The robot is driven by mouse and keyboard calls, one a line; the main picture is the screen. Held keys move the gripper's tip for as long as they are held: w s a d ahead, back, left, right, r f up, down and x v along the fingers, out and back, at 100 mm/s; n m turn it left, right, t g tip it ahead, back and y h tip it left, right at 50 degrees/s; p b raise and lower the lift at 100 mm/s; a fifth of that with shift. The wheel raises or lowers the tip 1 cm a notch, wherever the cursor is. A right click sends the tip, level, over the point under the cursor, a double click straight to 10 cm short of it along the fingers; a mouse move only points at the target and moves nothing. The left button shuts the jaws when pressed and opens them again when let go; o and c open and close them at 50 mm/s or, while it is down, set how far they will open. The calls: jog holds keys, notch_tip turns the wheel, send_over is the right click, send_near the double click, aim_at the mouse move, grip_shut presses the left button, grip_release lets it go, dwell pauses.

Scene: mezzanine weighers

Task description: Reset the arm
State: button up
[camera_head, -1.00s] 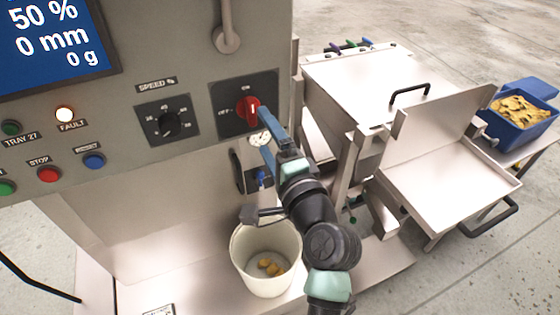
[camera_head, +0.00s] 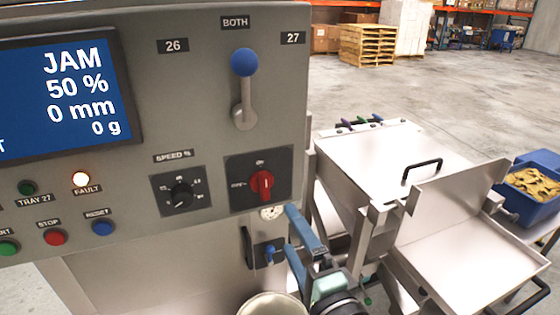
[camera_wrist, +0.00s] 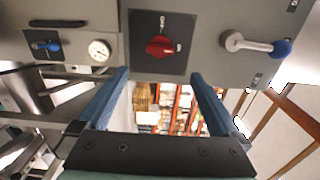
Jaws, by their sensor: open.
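My gripper (camera_head: 290,230) is in front of the grey control panel, below and slightly right of the red rotary switch (camera_head: 262,185). Its two blue fingers are apart with nothing between them. In the wrist view my gripper (camera_wrist: 160,74) points toward the panel's lower edge, with the red switch (camera_wrist: 160,45) just beyond the fingertips and not touched. The switch's handle stands roughly upright toward the upper label in the head view. Most of my arm is out of the picture.
The screen (camera_head: 62,90) reads JAM, 50 %, 0 mm, 0 g. The fault lamp (camera_head: 81,179) is lit. A blue-knobbed lever (camera_head: 243,90) points up at BOTH. A white bucket (camera_head: 272,306) is below the gripper. Metal trays (camera_head: 475,270) and a blue bin (camera_head: 510,206) stand right.

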notch_tip(320, 180, up, 12)
jog(key=a+r+n+t+h, duration=0.1)
jog(key=a+n+t, duration=0.1)
jog(key=n, duration=0.4)
jog(key=s+a+r+n+t+h, duration=0.1)
jog(key=s+r+n+t, duration=0.3)
jog(key=r, duration=0.8)
jog(key=s+a+r+n+t+h, duration=0.1)
jog(key=s+r+n+t+h, duration=0.2)
jog(key=s+r, duration=0.5)
notch_tip(320, 180, up, 4)
jog(key=shift+r+n+t+h, duration=0.3)
jog(key=shift+n+t, duration=0.3)
jog(key=shift+n, duration=0.2)
jog(key=shift+f, duration=0.1)
